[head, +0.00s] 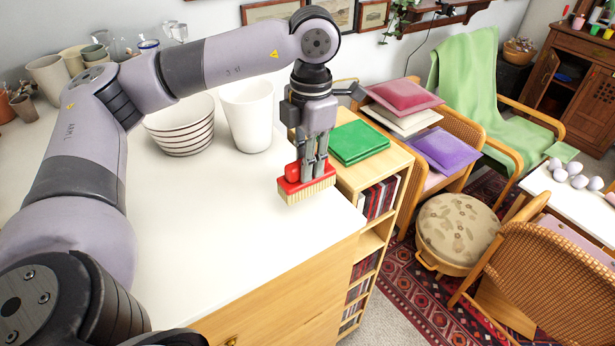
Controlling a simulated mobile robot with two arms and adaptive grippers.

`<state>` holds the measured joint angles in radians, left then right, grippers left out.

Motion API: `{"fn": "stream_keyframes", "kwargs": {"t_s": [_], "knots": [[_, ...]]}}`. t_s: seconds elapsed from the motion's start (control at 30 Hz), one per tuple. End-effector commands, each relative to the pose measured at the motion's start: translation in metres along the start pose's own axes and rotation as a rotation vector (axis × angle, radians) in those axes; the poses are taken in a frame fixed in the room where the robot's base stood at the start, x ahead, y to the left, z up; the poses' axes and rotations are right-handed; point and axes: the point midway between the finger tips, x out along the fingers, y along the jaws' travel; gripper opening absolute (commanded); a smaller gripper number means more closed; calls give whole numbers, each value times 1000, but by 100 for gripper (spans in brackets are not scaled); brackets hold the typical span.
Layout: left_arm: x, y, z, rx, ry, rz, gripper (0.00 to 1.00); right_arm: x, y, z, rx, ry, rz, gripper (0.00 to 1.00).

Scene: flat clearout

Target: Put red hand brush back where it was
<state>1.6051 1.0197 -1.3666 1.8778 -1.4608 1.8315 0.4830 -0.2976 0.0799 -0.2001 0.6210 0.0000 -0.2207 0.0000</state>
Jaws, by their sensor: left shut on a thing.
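The red hand brush (305,187) has a red back and pale bristles pointing down. My left gripper (311,170) comes down on it from above and is shut on its red body. The brush is at the right part of the white counter top (215,220), near its right edge. I cannot tell whether the bristles touch the surface or hang just above it. My right gripper is not in view.
A striped bowl (182,128) and a white vase (249,115) stand behind, left of the brush. A wooden shelf (392,162) with green folders (357,142) adjoins on the right. The counter's front middle is clear.

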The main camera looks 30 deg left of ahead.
Motion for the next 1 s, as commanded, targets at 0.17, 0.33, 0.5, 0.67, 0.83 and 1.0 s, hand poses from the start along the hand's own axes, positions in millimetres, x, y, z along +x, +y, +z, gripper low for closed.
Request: {"fn": "stream_keyframes", "kwargs": {"t_s": [0.17, 0.33, 0.5, 0.67, 0.83, 1.0], "knots": [[15, 0, 1, -1, 0, 0, 0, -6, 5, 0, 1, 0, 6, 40], [39, 0, 2, -1, 3, 0, 0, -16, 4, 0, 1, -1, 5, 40], [55, 0, 3, 0, -1, 0, 0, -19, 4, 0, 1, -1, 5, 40], [56, 0, 3, 0, -2, 1, 0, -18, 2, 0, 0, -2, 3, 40], [59, 0, 4, 0, -2, 0, 0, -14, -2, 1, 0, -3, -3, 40], [59, 0, 3, -1, -1, 0, 28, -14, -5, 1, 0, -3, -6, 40]]}}
